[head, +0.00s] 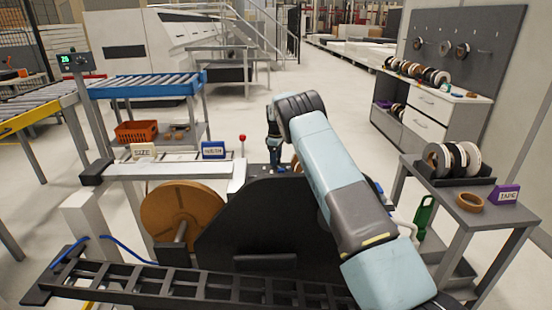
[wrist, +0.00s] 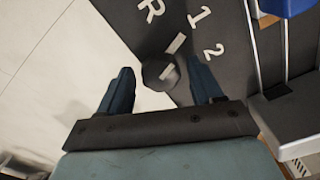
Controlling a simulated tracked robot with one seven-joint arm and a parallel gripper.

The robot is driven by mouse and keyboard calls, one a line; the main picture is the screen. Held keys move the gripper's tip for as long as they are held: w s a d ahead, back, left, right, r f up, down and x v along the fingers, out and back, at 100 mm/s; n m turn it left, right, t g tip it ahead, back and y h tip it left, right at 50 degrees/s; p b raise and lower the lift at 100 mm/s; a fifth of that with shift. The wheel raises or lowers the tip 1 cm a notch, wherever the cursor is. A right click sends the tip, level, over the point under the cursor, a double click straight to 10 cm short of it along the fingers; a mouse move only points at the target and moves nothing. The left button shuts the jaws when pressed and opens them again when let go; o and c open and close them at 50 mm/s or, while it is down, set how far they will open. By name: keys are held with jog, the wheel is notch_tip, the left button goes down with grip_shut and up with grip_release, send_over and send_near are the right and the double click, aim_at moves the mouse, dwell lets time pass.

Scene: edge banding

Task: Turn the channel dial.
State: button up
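The channel dial (wrist: 158,76) is a small dark round knob on a dark panel in the wrist view. In the head view my gripper (head: 273,160) points down behind the black machine plate. The dial cannot be made out there.
A brown tape roll (head: 182,212) and a black roller track (head: 200,285) are in front. A side table (head: 470,222) with rolls stands right.

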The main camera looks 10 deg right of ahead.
jog(key=c, duration=0.9)
jog(key=shift+m, duration=0.3)
jog(key=m, duration=0.4)
jog(key=shift+r, duration=0.1)
jog(key=m, duration=0.4)
jog(key=shift+m, duration=0.4)
jog(key=m, duration=0.4)
jog(key=shift+w+m, duration=0.1)
jog(key=shift+m, duration=2.1)
